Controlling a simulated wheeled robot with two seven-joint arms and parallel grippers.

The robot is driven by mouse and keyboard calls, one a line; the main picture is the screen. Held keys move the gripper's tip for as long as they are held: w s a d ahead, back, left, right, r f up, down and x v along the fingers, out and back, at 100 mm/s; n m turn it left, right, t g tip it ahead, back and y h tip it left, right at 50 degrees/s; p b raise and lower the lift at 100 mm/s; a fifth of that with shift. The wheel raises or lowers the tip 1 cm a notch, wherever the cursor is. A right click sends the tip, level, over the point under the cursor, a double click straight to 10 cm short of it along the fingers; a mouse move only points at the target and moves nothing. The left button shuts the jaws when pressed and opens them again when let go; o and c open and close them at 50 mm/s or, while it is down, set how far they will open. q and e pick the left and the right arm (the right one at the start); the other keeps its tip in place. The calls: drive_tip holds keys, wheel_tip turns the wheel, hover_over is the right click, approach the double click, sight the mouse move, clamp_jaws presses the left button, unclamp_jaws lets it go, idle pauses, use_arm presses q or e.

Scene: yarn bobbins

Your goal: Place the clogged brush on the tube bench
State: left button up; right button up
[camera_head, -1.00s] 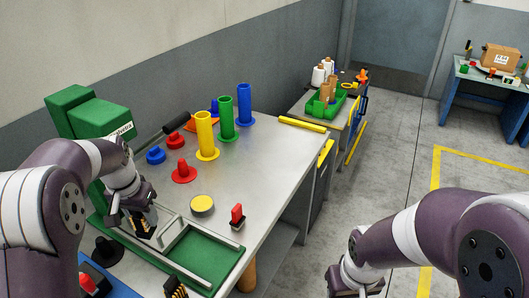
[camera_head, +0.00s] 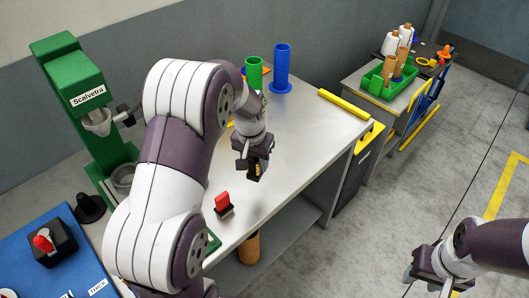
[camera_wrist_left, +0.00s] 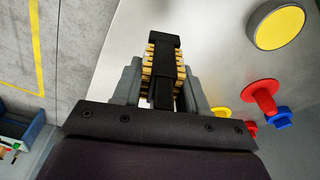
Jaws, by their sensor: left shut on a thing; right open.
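My left gripper (camera_head: 252,155) is shut on the brush (camera_wrist_left: 163,70), a black block with rows of pale yellow bristles. In the left wrist view the brush sits between the two grey fingers. In the head view my arm and gripper hide most of it (camera_head: 258,169); it is held over the grey metal bench (camera_head: 300,150). That bench carries a green tube (camera_head: 253,72) and a blue tube (camera_head: 282,66). A smaller bench (camera_head: 358,89) at the back holds brown tubes in a green tray. My right gripper (camera_head: 432,272) is open and empty, low at the right.
A red-handled stamp-like thing (camera_head: 223,204) stands near the metal bench's front edge. A green Scalvetra machine (camera_head: 85,100) stands at the left. A yellow disc (camera_wrist_left: 277,25) and a red cone (camera_wrist_left: 261,97) show in the left wrist view.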

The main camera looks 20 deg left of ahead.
use_arm(q)
drive_tip(key=w+a+f, duration=0.2)
drive_tip(key=w+a+f+p, duration=0.1)
drive_tip(key=w+a+f, duration=0.1)
drive_tip(key=a, duration=0.1)
drive_tip(key=shift+f, duration=0.2)
drive_tip(key=f, duration=0.2)
drive_tip(key=shift+s+a+f+p, duration=0.1)
drive_tip(key=shift+s+f+p, duration=0.15)
drive_tip(key=shift+f+p, duration=0.1)
drive_tip(key=shift+w+f, duration=0.25)
drive_tip(key=shift+f, duration=0.2)
drive_tip(key=shift+s+f, duration=0.1)
drive_tip(key=shift+f, duration=0.05)
drive_tip(key=o, duration=1.1)
